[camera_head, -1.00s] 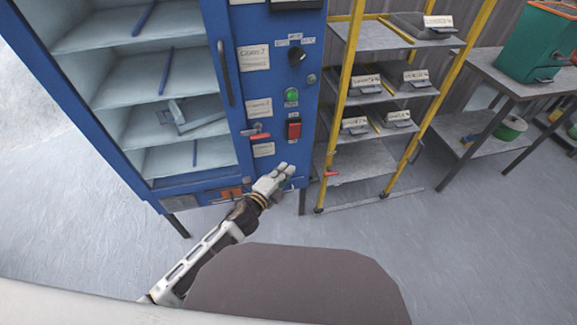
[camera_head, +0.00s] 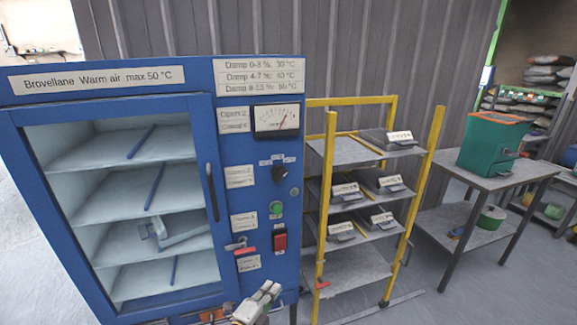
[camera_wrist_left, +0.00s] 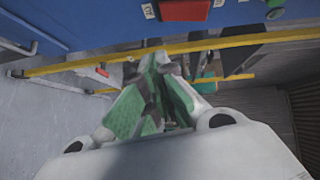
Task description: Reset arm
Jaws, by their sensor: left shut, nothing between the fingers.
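My left gripper (camera_head: 268,292) shows at the bottom edge of the head view, in front of the lower right of the blue warm-air cabinet (camera_head: 226,95). In the left wrist view its green-padded fingers (camera_wrist_left: 160,75) are shut with nothing held. The cabinet's red switch (camera_head: 280,240) and green button (camera_head: 277,209) are above the gripper. The red switch also shows at the top of the left wrist view (camera_wrist_left: 185,10). My right gripper is in neither view.
A yellow-framed rack (camera_head: 325,200) with several labelled trays stands right of the cabinet. Further right, a green machine (camera_head: 490,147) sits on a grey table (camera_head: 478,178). A gauge (camera_head: 276,119) and a dial (camera_head: 279,175) are on the cabinet front. Open floor is at the lower right.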

